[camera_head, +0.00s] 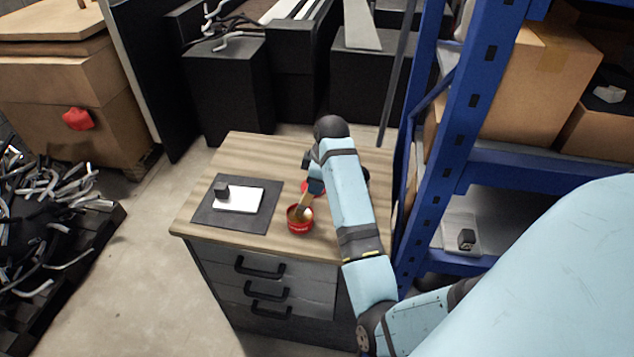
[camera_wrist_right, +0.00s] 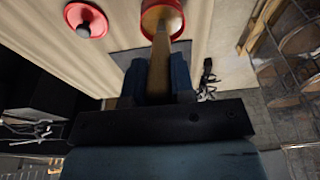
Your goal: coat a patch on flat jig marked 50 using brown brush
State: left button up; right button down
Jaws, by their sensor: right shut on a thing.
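The brown brush (camera_head: 304,206) is held by my right gripper (camera_head: 314,184), whose jaws are shut on it. In the right wrist view the brush (camera_wrist_right: 160,62) runs between the fingers (camera_wrist_right: 159,82) into a red pot (camera_wrist_right: 150,10). In the head view its tip is in or over the mouth of the red pot (camera_head: 299,224); the depth cannot be told. A white flat plate (camera_head: 241,200) lies on a dark mat (camera_head: 206,217), with a small black block (camera_head: 221,190) at its left end. No number is readable. My left gripper is out of view.
A red lid (camera_wrist_right: 97,17) with a dark knob lies beside the pot. All stand on a wooden-topped drawer cabinet (camera_head: 245,150). A blue shelf rack (camera_head: 468,100) stands close on the right. The cabinet top's back left is clear.

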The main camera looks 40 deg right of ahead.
dwell(0.3)
jog(key=shift+w+v, duration=0.2)
jog(key=shift+v, duration=0.95)
jog(key=shift+w+v, duration=0.15)
jog(key=shift+v, duration=0.95)
jog(key=shift+w+r, duration=0.15)
jog(key=shift+r, duration=0.7)
jog(key=shift+a+r, duration=0.2)
jog(key=shift+r, duration=0.2)
jog(key=shift+a, duration=0.1)
